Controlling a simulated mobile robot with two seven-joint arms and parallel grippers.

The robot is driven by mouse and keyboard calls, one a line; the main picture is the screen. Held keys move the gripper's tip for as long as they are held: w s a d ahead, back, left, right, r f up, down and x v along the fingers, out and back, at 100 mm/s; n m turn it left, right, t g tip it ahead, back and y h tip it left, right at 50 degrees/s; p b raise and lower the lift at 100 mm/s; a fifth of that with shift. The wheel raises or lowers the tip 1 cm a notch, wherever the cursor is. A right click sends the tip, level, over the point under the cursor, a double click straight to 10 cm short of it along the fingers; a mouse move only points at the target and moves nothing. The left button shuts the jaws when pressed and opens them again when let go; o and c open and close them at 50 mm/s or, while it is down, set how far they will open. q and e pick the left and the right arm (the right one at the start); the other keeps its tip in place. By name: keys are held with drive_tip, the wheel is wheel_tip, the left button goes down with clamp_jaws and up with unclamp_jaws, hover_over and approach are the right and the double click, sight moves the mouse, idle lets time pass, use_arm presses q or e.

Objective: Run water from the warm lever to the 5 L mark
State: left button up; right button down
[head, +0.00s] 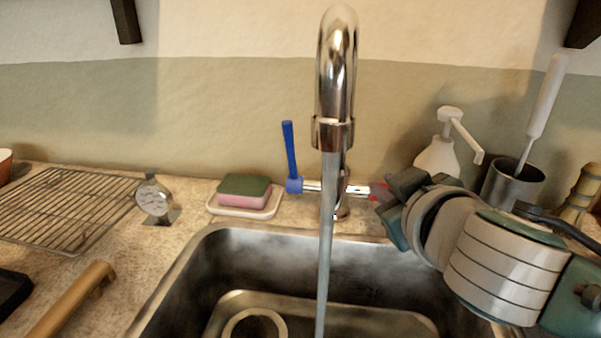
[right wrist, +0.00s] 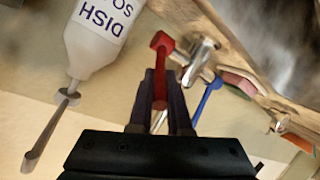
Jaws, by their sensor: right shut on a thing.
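The chrome faucet (head: 337,70) stands over the sink, and a stream of water (head: 324,240) runs from its spout. The blue lever (head: 290,150) on its left points up. The red lever (head: 378,191) is on its right, mostly hidden by my right gripper (head: 387,193). In the right wrist view the red lever (right wrist: 163,46) runs between the fingers of my right gripper (right wrist: 166,78), which is shut on it. A rounded rim (head: 390,313) and a pale ring (head: 228,326) show low in the sink; I cannot make out a 5 L mark. My left gripper is not in view.
A sponge (head: 244,190) on a dish and a round dial (head: 154,200) stand left of the sink (head: 185,262), with a wire rack (head: 65,205) farther left. A soap bottle (head: 437,157) and a metal cup (head: 512,187) stand behind my right arm.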

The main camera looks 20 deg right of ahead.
drive_tip(key=shift+f, duration=0.15)
idle(0.3)
drive_tip(key=c, duration=0.9)
unclamp_jaws()
drive_tip(key=shift+o, duration=0.2)
drive_tip(key=v, duration=1)
drive_tip(key=shift+a, duration=0.1)
